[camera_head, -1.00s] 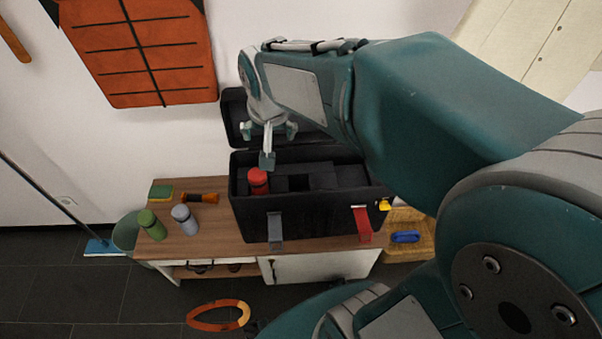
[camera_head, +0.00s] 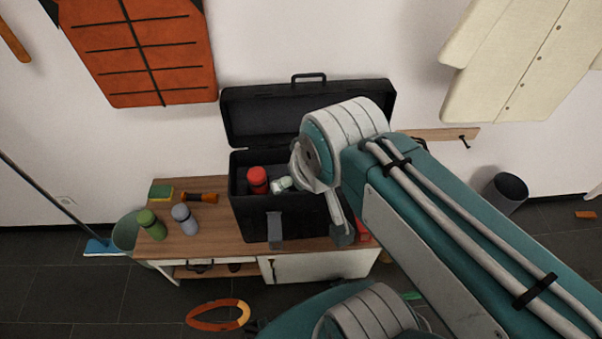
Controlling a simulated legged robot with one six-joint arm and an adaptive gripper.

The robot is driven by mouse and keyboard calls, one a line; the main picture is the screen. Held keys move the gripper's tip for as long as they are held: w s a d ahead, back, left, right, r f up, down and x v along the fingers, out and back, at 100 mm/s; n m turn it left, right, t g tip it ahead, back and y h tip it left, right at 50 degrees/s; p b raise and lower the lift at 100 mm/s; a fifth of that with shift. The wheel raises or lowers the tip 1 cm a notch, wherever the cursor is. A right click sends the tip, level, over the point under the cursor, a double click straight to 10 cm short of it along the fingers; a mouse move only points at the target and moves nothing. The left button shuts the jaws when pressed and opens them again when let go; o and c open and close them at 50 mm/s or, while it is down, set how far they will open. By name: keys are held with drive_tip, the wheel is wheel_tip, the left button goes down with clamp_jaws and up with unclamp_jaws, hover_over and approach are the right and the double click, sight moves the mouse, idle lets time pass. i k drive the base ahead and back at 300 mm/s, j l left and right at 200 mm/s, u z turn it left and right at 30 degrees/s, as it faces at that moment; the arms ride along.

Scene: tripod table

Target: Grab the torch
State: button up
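The torch (camera_head: 199,197) seems to be the orange and black cylinder lying on the wooden top of the low bench (camera_head: 205,228), left of the black toolbox. My gripper (camera_head: 311,204) is over the open toolbox, to the right of the torch and well apart from it. Its visible fingers are spread, one to the left inside the box outline and one down in front. I see nothing between them. My wrist hides part of the gripper and the right side of the box.
The open black toolbox (camera_head: 253,213) holds a red bottle (camera_head: 257,180). A green bottle (camera_head: 151,225) and a grey-blue bottle (camera_head: 185,219) stand in front of the torch. A green and yellow sponge (camera_head: 161,192) lies left of it.

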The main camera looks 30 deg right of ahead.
sight(212, 198)
drive_tip(key=k+j, duration=0.2)
drive_tip(key=k+j+z, duration=0.1)
drive_tip(key=j, duration=0.25)
drive_tip(key=k+j, duration=0.1)
drive_tip(key=j, duration=0.25)
drive_tip(key=k+j+z, duration=0.15)
drive_tip(key=j, duration=0.5)
drive_tip(key=i+j+z, duration=0.1)
drive_tip(key=j, duration=0.2)
drive_tip(key=i+j+z, duration=0.25)
drive_tip(key=j, duration=0.3)
drive_tip(key=i+j, duration=0.1)
drive_tip(key=i, duration=0.3)
drive_tip(key=i+j+z, duration=0.15)
drive_tip(key=i, duration=0.25)
